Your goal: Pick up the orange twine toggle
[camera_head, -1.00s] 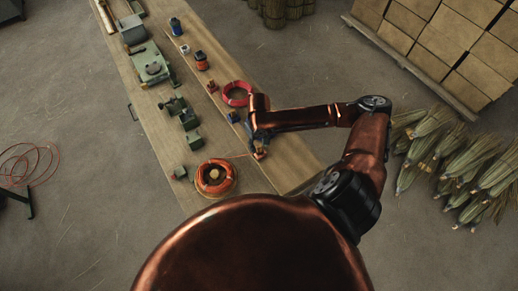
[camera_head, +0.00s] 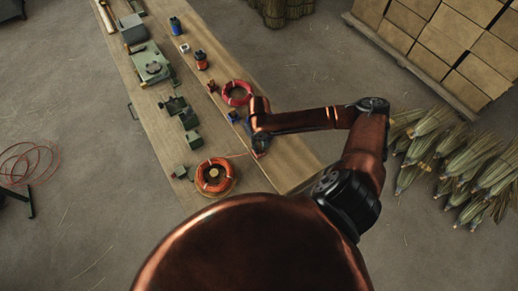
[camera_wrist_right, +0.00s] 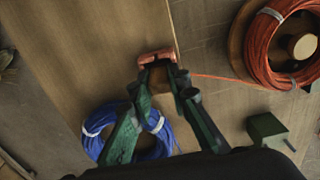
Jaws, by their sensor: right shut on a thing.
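The orange twine toggle (camera_wrist_right: 154,56) is at the tips of my right gripper (camera_wrist_right: 162,74) in the right wrist view. The green fingers are shut on it. A thin orange twine runs from the toggle to the orange twine coil (camera_wrist_right: 262,48) on its round wooden spool. In the head view my right gripper (camera_head: 260,149) is over the right side of the bench, to the right of the orange coil (camera_head: 205,189). My own arm hides most of the toggle there. My left gripper is not in view.
The wooden bench (camera_head: 285,160) carries a red coil (camera_head: 236,102), green machine parts (camera_head: 188,118) and small containers (camera_head: 201,60). A blue coil (camera_wrist_right: 96,126) lies beside the right gripper. Broom bundles (camera_head: 470,165) lie on the floor at right.

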